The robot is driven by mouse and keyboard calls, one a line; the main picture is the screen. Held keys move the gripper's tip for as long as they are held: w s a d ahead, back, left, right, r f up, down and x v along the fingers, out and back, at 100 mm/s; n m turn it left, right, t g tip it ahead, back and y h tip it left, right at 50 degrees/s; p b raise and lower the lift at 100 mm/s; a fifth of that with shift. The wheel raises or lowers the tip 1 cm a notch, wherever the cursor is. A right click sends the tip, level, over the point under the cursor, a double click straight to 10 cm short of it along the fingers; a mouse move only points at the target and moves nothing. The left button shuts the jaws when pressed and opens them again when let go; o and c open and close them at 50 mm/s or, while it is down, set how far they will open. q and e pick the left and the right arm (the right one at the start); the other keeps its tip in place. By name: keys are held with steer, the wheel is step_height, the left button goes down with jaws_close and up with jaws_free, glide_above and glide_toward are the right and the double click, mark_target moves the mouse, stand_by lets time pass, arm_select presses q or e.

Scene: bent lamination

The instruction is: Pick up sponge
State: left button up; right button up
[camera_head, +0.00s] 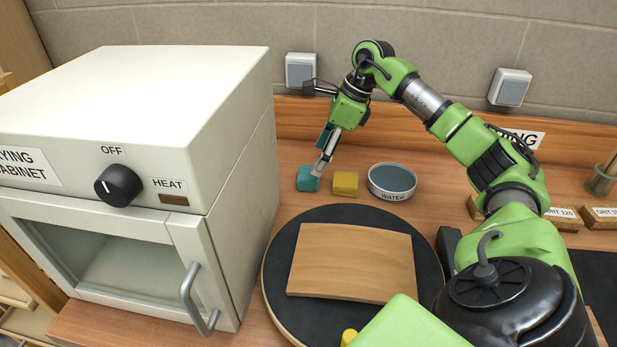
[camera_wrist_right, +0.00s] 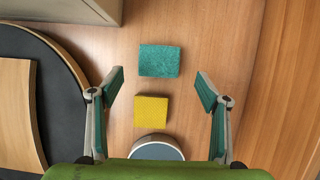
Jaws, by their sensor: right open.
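A teal sponge block (camera_head: 307,179) lies on the wooden bench beside a yellow sponge block (camera_head: 345,184). In the right wrist view the teal block (camera_wrist_right: 160,60) is just beyond the fingertips, roughly centred between them. The yellow block (camera_wrist_right: 151,111) is nearer the palm, between the spread fingers. My right gripper (camera_head: 322,163) points down close to the teal block in the head view. In the wrist view the gripper (camera_wrist_right: 160,82) is open and empty. Whether it touches the teal block I cannot tell. My left gripper is not in view.
A water bowl (camera_head: 392,181) stands right of the yellow block. A white drying cabinet (camera_head: 225,150) stands close on the left. In front, a bent wooden sheet (camera_head: 352,262) lies on a black round turntable (camera_head: 277,262). Grit blocks (camera_head: 600,217) lie far right.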

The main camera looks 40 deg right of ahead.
mark_target(309, 178)
steer(key=p+x, duration=0.1)
steer(key=x, duration=0.5)
steer(key=shift+a+f, duration=0.1)
steer(key=shift+f, duration=0.1)
steer(key=shift+c, duration=0.3)
steer(key=c, duration=0.9)
